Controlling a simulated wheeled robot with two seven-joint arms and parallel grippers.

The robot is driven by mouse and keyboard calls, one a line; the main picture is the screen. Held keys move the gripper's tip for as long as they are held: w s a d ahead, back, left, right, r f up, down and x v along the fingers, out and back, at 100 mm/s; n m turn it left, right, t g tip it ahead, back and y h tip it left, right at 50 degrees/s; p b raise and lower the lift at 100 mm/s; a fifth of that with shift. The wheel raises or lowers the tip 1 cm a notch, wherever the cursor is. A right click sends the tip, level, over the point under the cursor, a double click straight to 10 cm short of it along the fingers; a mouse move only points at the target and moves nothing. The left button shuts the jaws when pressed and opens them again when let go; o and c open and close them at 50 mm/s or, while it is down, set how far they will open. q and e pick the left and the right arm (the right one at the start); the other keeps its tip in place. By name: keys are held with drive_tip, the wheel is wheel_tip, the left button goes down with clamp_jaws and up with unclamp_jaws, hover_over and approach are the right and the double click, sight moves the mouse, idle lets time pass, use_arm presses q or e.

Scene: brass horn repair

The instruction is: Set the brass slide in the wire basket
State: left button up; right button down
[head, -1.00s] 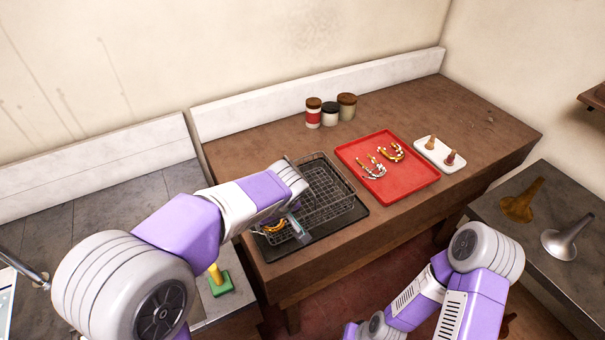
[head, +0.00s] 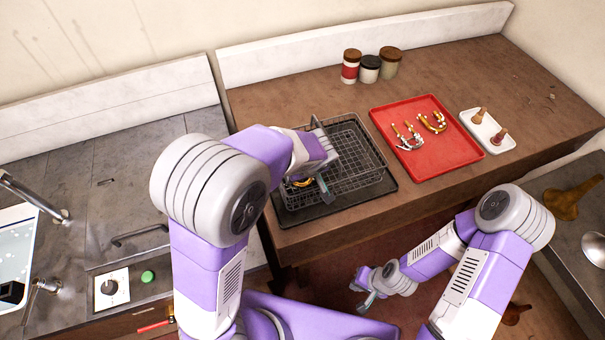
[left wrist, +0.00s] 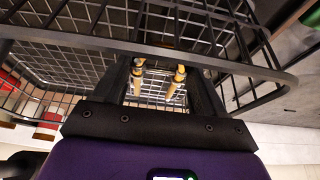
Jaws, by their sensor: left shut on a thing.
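The wire basket (head: 372,180) stands on a dark mat on the brown bench. My left gripper (head: 318,183) is over the basket's left part, largely hidden by its own wrist. The brass slide (head: 301,183) shows as a small golden curve beside it. In the left wrist view the slide's two brass legs (left wrist: 160,78) lie between the fingers of the left gripper (left wrist: 158,82). Basket wires and a dark rim (left wrist: 230,62) surround them. I cannot tell whether the slide touches the basket floor. My right gripper (head: 365,294) appears open and empty, low in front of the bench.
A red tray (head: 455,155) with a silver-coloured and a golden slide lies right of the basket. A white tray (head: 492,142) is beyond it. Several jars (head: 370,68) stand behind the basket. A tap (head: 35,200) and sink are at far left. Bare bench lies around the jars.

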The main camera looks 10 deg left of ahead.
use_arm(q)
drive_tip(key=shift+w+f, duration=0.1)
drive_tip(key=shift+f, duration=0.2)
drive_tip(key=shift+f, duration=0.15)
drive_tip(key=o, duration=0.8)
